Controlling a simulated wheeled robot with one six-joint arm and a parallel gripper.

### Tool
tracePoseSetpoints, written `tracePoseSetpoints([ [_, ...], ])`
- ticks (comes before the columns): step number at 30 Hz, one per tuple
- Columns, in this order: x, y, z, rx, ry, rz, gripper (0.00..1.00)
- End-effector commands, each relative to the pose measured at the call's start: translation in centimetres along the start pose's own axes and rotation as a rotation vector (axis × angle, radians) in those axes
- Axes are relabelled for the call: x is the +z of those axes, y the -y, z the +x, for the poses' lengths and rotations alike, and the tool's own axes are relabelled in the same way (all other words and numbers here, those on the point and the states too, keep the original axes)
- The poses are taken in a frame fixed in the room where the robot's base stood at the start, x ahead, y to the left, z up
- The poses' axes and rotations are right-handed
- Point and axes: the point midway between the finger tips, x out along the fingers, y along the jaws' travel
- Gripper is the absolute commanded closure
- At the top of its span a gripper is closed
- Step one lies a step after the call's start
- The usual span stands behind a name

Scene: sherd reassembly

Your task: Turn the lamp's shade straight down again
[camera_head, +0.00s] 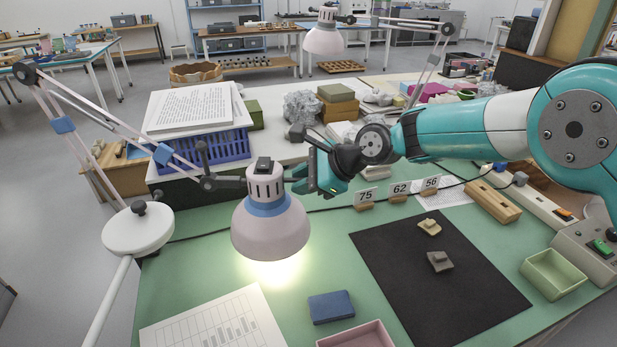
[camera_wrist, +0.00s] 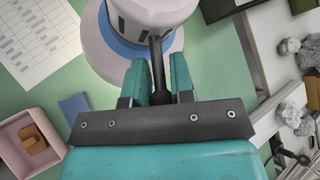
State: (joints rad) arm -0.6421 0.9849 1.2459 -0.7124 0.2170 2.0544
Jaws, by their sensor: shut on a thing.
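The lamp's shade (camera_head: 270,228) is pale pinkish-white with a blue band. It hangs over the green table, its mouth facing down or nearly so, with a bright patch of light beneath. In the wrist view the shade (camera_wrist: 160,12) fills the top middle, and a dark rod with a knob (camera_wrist: 157,72) runs from it between my fingers. My gripper (camera_head: 305,178) is beside the shade's top, on its right, shut on this rod. It also shows in the wrist view (camera_wrist: 160,82). The jointed lamp arm (camera_head: 120,130) rises from a round white base (camera_head: 138,228) at left.
A black mat (camera_head: 425,290) holds two small sherds, with number cards (camera_head: 400,193) behind it. A blue block (camera_head: 331,306), a pink tray (camera_head: 357,338), a chart sheet (camera_head: 215,325) and a green tray (camera_head: 553,273) lie around. A blue crate with papers (camera_head: 205,150) stands behind the lamp.

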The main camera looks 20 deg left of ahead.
Motion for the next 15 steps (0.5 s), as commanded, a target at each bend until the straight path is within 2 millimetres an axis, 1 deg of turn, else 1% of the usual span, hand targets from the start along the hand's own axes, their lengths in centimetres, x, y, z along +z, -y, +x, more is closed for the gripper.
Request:
tracePoseSetpoints([
  [5,0.19,-0.07,0.0,0.002,0.004,-0.003,1.0],
  [6,0.19,-0.06,-0.01,0.002,0.004,-0.003,0.68],
  [7,0.18,-0.06,-0.02,0.002,0.004,-0.003,0.63],
  [15,0.03,0.01,-0.14,0.0,0.001,-0.001,0.63],
])
